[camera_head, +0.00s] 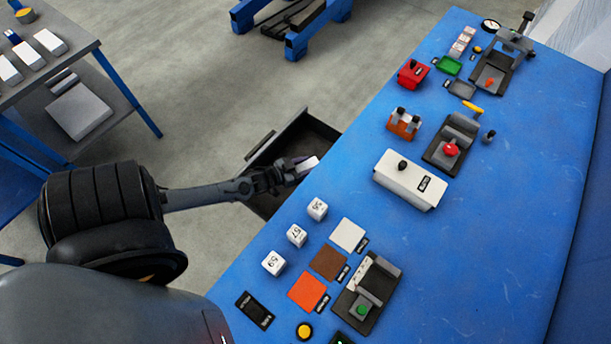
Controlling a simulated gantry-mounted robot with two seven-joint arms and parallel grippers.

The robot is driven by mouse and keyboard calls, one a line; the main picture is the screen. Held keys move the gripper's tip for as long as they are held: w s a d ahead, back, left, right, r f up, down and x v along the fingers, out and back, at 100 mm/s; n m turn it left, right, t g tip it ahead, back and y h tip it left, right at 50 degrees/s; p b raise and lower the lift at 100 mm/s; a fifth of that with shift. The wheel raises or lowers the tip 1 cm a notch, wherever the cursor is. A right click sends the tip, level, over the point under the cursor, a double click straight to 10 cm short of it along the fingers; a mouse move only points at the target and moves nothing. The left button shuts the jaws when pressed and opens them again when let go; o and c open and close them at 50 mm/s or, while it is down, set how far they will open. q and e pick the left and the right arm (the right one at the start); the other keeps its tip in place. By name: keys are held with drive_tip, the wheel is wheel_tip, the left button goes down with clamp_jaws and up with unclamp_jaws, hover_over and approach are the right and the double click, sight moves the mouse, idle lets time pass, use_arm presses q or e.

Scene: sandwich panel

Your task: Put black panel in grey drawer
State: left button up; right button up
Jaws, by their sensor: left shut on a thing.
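My left gripper (286,178) reaches in from the left over the open grey drawer (262,150) beside the blue table. It is shut on a small piece (305,166) with a pale, bright face; its other sides are mostly hidden, so I cannot tell whether it is the black panel. The piece is over the drawer's inside, near the table edge; I cannot tell whether it touches the bottom. The drawer's inside is dark, and the gripper covers part of it. A flat black rectangle (255,309) with light markings lies on the table at the bottom. My right gripper is not in view.
The blue table (480,260) bears white, brown and orange squares (307,292), several numbered white cubes (297,236), a white box (408,182) and several small devices. A grey bench (75,40) stands at upper left. The table's right side is clear.

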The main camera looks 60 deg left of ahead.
use_arm(q)
drive_tip(key=shift+f+b, duration=0.9)
drive_tip(key=shift+f, duration=1.8)
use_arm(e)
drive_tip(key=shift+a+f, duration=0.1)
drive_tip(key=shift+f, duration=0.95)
use_arm(q)
drive_tip(key=shift+f, duration=0.15)
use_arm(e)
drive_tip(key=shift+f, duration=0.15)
use_arm(q)
drive_tip(key=o, duration=1.1)
drive_tip(key=shift+s+r, duration=0.35)
drive_tip(key=shift+s, duration=0.15)
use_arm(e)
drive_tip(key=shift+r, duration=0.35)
use_arm(q)
drive_tip(key=p+v, duration=0.1)
drive_tip(key=v, duration=0.4)
drive_tip(key=shift+p, duration=0.3)
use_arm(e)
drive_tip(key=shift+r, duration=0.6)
use_arm(q)
drive_tip(key=shift+s+r, duration=0.15)
drive_tip(key=shift+s, duration=0.55)
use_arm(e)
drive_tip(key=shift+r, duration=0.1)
